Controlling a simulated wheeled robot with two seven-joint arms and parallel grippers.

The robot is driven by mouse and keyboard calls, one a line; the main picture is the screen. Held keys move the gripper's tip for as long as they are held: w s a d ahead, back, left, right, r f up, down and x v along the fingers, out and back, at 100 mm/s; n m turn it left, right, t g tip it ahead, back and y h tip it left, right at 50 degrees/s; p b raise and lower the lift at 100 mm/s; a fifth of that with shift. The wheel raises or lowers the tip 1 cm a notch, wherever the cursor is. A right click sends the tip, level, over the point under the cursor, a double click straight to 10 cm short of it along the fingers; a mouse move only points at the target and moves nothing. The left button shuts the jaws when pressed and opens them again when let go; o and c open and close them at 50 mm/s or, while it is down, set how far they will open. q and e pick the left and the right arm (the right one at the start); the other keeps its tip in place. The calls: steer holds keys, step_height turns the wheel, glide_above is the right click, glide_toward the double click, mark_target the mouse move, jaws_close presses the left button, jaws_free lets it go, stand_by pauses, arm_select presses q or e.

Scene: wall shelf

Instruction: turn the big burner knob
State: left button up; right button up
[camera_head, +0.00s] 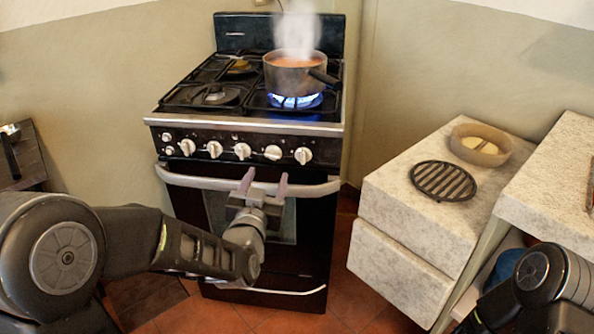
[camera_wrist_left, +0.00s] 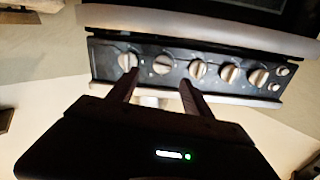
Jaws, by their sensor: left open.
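The stove's front panel (camera_head: 228,133) carries a row of silver knobs, with two small ones at the left end. The rightmost large knob (camera_head: 303,155) and its neighbour (camera_head: 273,152) are closest to my left gripper (camera_head: 265,182). No marking that I can read shows which is the big burner's knob. My left gripper is open and empty, just below the panel, in front of the oven handle. In the left wrist view, which is upside down, its fingers (camera_wrist_left: 158,82) point towards the second knob from the left (camera_wrist_left: 162,65), apparently without touching it. My right gripper is out of view.
A steaming pot (camera_head: 292,74) sits over a blue flame on the front right burner. The oven handle (camera_head: 318,187) juts out below the knobs. To the right, a pale counter (camera_head: 400,207) holds a round grate (camera_head: 443,181) and a bowl (camera_head: 480,145).

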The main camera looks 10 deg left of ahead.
mark_target(272, 157)
arm_select(q)
steer(key=shift+w+a+r, duration=0.1)
steer(key=shift+a, duration=0.15)
steer(key=shift+w+a, duration=0.1)
steer(key=shift+w, duration=3.85)
jaws_close()
